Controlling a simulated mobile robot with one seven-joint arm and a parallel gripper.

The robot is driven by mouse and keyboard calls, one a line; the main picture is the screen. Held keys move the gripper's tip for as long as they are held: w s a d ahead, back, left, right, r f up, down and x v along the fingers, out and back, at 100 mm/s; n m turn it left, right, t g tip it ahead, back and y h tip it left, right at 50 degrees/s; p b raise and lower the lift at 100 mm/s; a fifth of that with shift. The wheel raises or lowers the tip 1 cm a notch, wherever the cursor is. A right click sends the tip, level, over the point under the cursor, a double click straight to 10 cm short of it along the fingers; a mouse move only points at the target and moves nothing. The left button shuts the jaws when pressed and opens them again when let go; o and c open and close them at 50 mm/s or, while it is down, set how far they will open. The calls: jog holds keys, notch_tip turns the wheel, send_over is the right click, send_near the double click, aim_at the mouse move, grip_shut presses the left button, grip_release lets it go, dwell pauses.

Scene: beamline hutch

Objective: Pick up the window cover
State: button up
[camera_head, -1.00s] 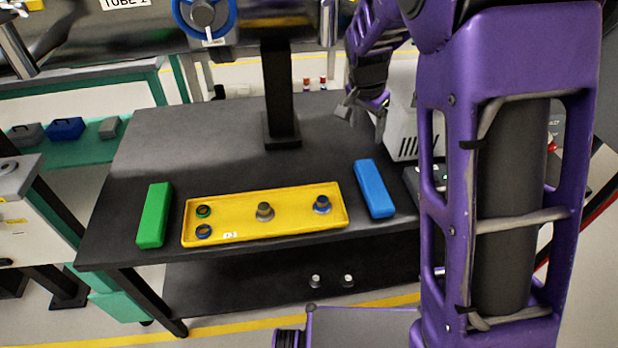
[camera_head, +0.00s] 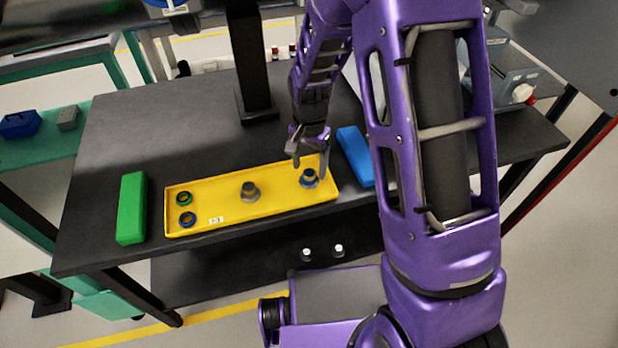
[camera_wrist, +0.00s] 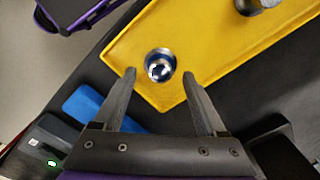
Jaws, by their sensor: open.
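A yellow tray (camera_head: 220,205) lies on the dark table. At its right end stands a small round piece with a blue base and shiny metal top (camera_head: 309,178); it also shows in the wrist view (camera_wrist: 160,66). A grey knobbed piece (camera_head: 250,191) stands mid-tray. A green ring (camera_head: 184,199) and a blue ring (camera_head: 187,219) sit at the left end. I cannot tell for certain which is the window cover. My gripper (camera_head: 309,164) is open and empty, close over the blue-based piece. In the wrist view, its fingertips (camera_wrist: 160,77) lie either side of that piece.
A green block (camera_head: 131,208) lies left of the tray and a blue block (camera_head: 355,156) right of it, near my arm. A dark post (camera_head: 250,60) rises behind the tray. The table behind and left is mostly clear.

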aim_at(309, 172)
notch_tip(309, 172, down, 2)
jog(key=shift+f, duration=0.2)
grip_shut()
jog(key=shift+r, duration=0.1)
notch_tip(309, 172, up, 10)
jog(key=p, duration=0.1)
jog(key=shift+p, duration=0.35)
